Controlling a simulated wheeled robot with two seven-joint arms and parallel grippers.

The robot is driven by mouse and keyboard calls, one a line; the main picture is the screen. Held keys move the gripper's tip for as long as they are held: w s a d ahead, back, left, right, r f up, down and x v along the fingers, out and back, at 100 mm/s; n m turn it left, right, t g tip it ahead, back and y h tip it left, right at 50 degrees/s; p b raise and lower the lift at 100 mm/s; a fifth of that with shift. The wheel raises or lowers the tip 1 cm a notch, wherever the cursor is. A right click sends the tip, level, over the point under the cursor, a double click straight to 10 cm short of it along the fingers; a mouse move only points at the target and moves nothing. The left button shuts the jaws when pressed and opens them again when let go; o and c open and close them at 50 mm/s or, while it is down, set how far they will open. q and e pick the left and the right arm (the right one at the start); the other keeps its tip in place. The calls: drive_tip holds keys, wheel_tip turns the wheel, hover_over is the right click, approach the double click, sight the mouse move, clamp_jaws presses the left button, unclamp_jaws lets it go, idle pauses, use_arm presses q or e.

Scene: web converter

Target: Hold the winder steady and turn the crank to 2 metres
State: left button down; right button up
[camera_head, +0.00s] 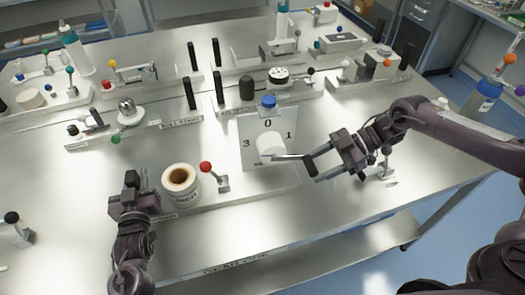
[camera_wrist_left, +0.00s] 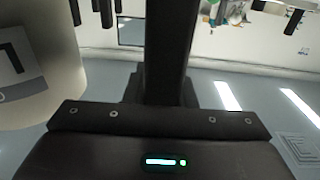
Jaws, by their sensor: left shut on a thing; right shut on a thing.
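The winder is a long base plate (camera_head: 250,201) with an upright white dial panel (camera_head: 256,120) marked 0, 1 and 3. Its white round hub (camera_head: 270,147) carries a crank arm (camera_head: 289,157) pointing right, slightly below the 1. My right gripper (camera_head: 312,164) is shut at the crank's outer end; the grip there is mostly hidden by the fingers. My left gripper (camera_head: 132,190) is shut on a black upright post (camera_head: 131,178) at the plate's left end. The post also fills the middle of the left wrist view (camera_wrist_left: 172,50). The dial's lower mark is hidden or too small to read.
A labelled white roll (camera_head: 181,186) and a red-knobbed lever (camera_head: 206,167) stand on the plate between my grippers. Several other devices with coloured knobs and black posts (camera_head: 189,90) line the table behind. The front table surface (camera_head: 330,215) is clear.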

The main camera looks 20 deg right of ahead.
drive_tip(key=shift+a+f, duration=0.25)
drive_tip(key=shift+f, duration=0.4)
drive_tip(key=shift+a+f, duration=0.2)
drive_tip(key=shift+f, duration=0.4)
clamp_jaws()
drive_tip(key=o, duration=1.3)
unclamp_jaws()
drive_tip(key=shift+r, duration=0.15)
drive_tip(key=shift+o, duration=0.2)
wheel_tip(320, 180, up, 10)
drive_tip(key=shift+r, duration=0.15)
drive_tip(key=shift+s, duration=0.15)
